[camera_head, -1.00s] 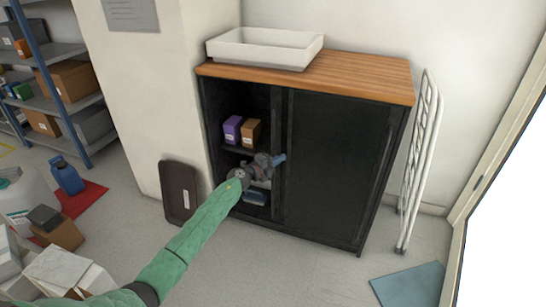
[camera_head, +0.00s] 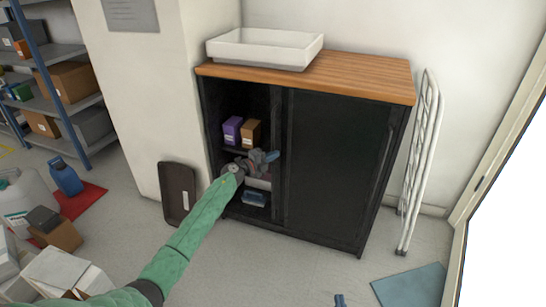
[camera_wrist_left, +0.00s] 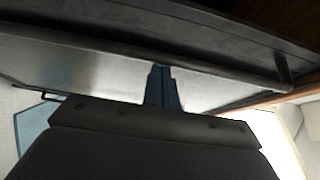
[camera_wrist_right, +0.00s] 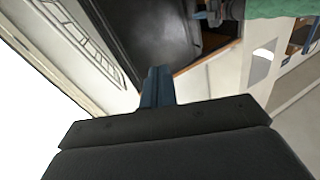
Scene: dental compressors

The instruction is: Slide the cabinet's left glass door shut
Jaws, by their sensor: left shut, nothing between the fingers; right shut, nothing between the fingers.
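The black cabinet (camera_head: 335,165) stands against the wall with its left side open. A purple box (camera_head: 232,130) and a brown box (camera_head: 251,132) show on a shelf inside. The left glass door is not clearly distinguishable; a dark upright frame (camera_head: 278,120) borders the opening on the right. My left gripper (camera_head: 270,157) is shut and empty at the opening, its blue tips pointing right near that upright. In the left wrist view, its shut fingers (camera_wrist_left: 162,88) overlap a grey panel with a dark frame; contact is unclear. My right gripper (camera_wrist_right: 157,85) is shut and empty, low in front of the cabinet.
A white basin (camera_head: 265,48) sits on the wooden top (camera_head: 365,75). A folded white rack (camera_head: 420,160) leans at the right. A dark panel (camera_head: 178,193) leans on the wall left of the cabinet. The floor in front is mostly clear, with a blue mat (camera_head: 410,287) at right.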

